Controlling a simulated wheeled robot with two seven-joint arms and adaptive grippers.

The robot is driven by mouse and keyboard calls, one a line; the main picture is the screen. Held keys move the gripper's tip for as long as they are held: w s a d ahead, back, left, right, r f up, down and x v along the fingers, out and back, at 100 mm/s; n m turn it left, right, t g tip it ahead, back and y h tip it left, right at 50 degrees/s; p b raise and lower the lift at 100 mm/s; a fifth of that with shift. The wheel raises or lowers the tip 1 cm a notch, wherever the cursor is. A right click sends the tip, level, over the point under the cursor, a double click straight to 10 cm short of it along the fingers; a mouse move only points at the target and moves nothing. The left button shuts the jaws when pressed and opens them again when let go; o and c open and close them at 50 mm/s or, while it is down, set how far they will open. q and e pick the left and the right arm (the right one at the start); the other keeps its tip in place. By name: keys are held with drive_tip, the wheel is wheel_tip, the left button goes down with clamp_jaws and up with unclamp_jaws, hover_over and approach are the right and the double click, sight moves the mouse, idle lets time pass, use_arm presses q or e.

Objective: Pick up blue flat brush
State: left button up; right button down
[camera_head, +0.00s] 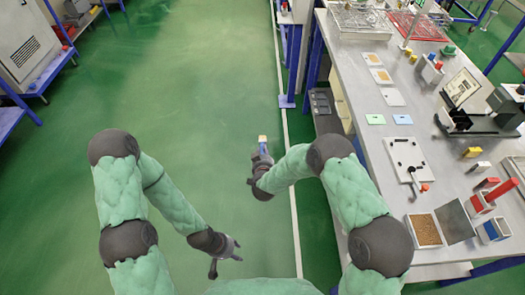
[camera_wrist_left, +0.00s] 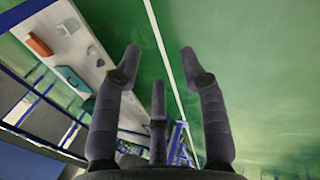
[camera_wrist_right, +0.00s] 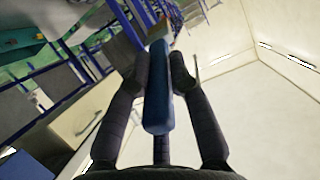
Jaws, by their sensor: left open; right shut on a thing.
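The blue flat brush (camera_wrist_right: 157,88) is held between the fingers of my right gripper (camera_wrist_right: 160,72), which is shut on its blue handle. In the head view the brush (camera_head: 262,142) sticks up from the right gripper (camera_head: 260,165), with its pale yellowish end at the top. It is over the green floor, to the left of the workbench and clear of it. My left gripper (camera_head: 228,258) is lower in the head view, over the floor, open and empty. Its spread fingers show in the left wrist view (camera_wrist_left: 160,65).
The grey workbench (camera_head: 365,95) on the right carries flat plates, a white plate with a handle (camera_head: 405,160), a tray of brown material (camera_head: 425,230) and several coloured blocks. A cabinet (camera_head: 30,40) stands at the upper left. The green floor between is clear.

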drive_tip(key=shift+s+f+b, duration=0.4)
drive_tip(key=shift+s+f, duration=0.05)
drive_tip(key=shift+f, duration=0.05)
drive_tip(key=shift+s+f+t+b, duration=0.3)
drive_tip(key=shift+s+f+b, duration=0.3)
drive_tip(key=shift+s+f, duration=0.6)
drive_tip(key=shift+s+r, duration=0.1)
